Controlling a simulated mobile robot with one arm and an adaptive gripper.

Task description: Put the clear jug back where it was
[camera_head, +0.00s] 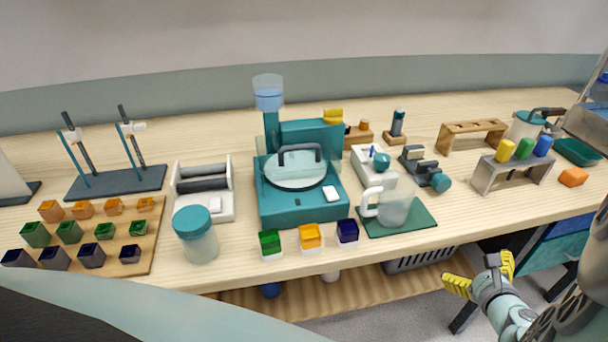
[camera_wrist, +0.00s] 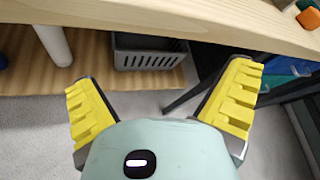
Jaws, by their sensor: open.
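The clear jug (camera_head: 395,207) stands upright on a dark green mat (camera_head: 421,221) near the front edge of the bench, right of the teal machine. Its handle points left. My gripper (camera_head: 478,276) is open and empty, in front of and below the bench edge, to the lower right of the jug and apart from it. In the wrist view the yellow fingers of my gripper (camera_wrist: 160,105) are spread wide with nothing between them. The jug does not show in the wrist view.
The teal machine (camera_head: 300,204) stands left of the jug. A white device (camera_head: 372,165) and a small black device (camera_head: 420,160) stand behind it. Colored cubes (camera_head: 310,235) sit left along the front edge. A grey rack (camera_head: 512,174) is at right. Bench (camera_head: 470,210) is bare between jug and rack.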

